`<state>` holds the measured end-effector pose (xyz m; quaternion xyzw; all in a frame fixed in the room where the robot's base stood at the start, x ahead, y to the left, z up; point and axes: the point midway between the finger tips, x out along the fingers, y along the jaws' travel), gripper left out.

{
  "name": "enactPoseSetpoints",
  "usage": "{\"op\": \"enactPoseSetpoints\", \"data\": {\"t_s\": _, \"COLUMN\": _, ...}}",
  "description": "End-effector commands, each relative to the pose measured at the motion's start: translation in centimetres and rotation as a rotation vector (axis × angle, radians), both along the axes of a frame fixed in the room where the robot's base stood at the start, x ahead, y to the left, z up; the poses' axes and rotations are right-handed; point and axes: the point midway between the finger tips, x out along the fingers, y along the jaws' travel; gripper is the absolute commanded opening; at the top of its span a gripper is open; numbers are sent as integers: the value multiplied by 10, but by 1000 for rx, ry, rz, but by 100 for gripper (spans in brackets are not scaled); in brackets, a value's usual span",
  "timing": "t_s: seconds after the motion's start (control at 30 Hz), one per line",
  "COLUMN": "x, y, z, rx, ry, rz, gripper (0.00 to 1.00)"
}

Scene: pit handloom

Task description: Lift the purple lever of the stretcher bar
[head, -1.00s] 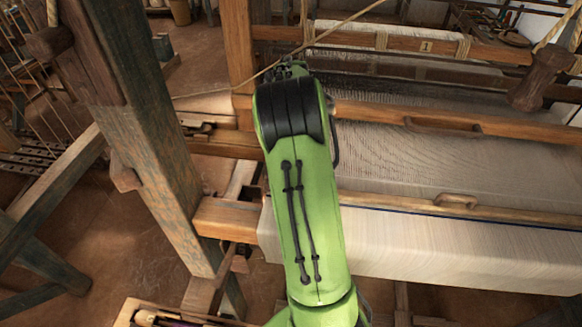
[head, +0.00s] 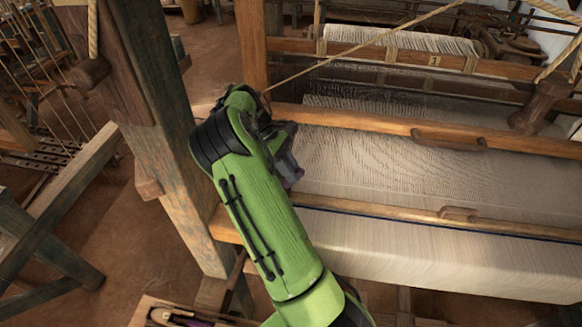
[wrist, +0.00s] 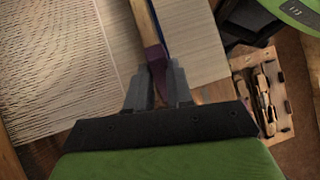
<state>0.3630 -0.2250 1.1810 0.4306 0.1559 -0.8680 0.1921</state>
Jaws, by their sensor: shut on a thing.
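The stretcher bar (head: 400,210) is a long wooden bar lying across the pale woven cloth. It also shows in the wrist view (wrist: 143,20), running up from my gripper. Its purple lever (wrist: 154,60) is at the near end of the bar in the wrist view. My gripper (wrist: 157,88) is shut on the purple lever, one dark finger on each side. In the head view my gripper (head: 290,168) is at the cloth's left edge, partly hidden by my green arm. A small purple patch shows at its fingertips there; the rest of the lever is hidden.
A thick wooden loom post (head: 160,150) stands close left of my arm. A wooden beam (head: 400,133) crosses behind the stretcher bar. An open wooden box of tools (wrist: 262,95) is low at the right in the wrist view. Bare floor (head: 110,215) lies left of the post.

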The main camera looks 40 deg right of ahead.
Motion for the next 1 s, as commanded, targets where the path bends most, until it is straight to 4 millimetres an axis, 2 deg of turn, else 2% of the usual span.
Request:
{"op": "enactPoseSetpoints", "data": {"t_s": 0.27, "x": 1, "y": 0, "z": -1, "rx": 0, "ry": -2, "rz": 2, "gripper": 0}}
{"op": "enactPoseSetpoints", "data": {"t_s": 0.3, "x": 1, "y": 0, "z": -1, "rx": 0, "ry": -2, "rz": 2, "gripper": 22}}
{"op": "enactPoseSetpoints", "data": {"t_s": 0.47, "x": 0, "y": 0, "z": -1, "rx": 0, "ry": -1, "rz": 1, "gripper": 47}}
{"op": "enactPoseSetpoints", "data": {"t_s": 0.77, "x": 2, "y": 0, "z": 1, "rx": 0, "ry": -3, "rz": 1, "gripper": 47}}
{"op": "enactPoseSetpoints", "data": {"t_s": 0.87, "x": 9, "y": 2, "z": 10, "rx": -2, "ry": -6, "rz": 2, "gripper": 47}}
{"op": "enactPoseSetpoints", "data": {"t_s": 1.0, "x": 28, "y": 8, "z": 36, "rx": -2, "ry": -7, "rz": 3, "gripper": 47}}
